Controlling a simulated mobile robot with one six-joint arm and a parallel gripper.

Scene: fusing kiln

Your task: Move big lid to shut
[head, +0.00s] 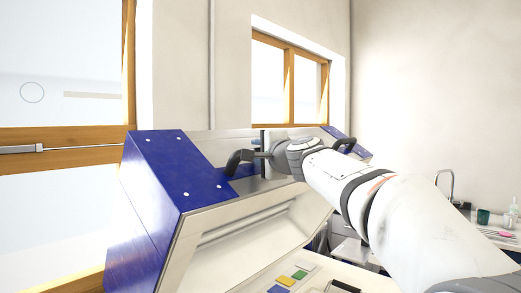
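The big lid (160,175) of the kiln is raised and tilted, with blue ends, a steel front and a pale inner face (250,250). A dark handle part (240,160) sticks out from its front left of my wrist, and another dark curved part (345,145) shows to the right. My gripper (262,148) is at the lid's front, close to the left handle part. My wrist covers much of it, so I cannot tell whether it touches or grips the handle, or whether its fingers are open or shut.
Below the lid are small coloured pieces, yellow (285,281), green (300,275) and blue (278,289), on a pale surface. A tap (445,184) and a counter with bottles (497,231) stand at the right. Wood-framed windows (289,80) are behind the kiln.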

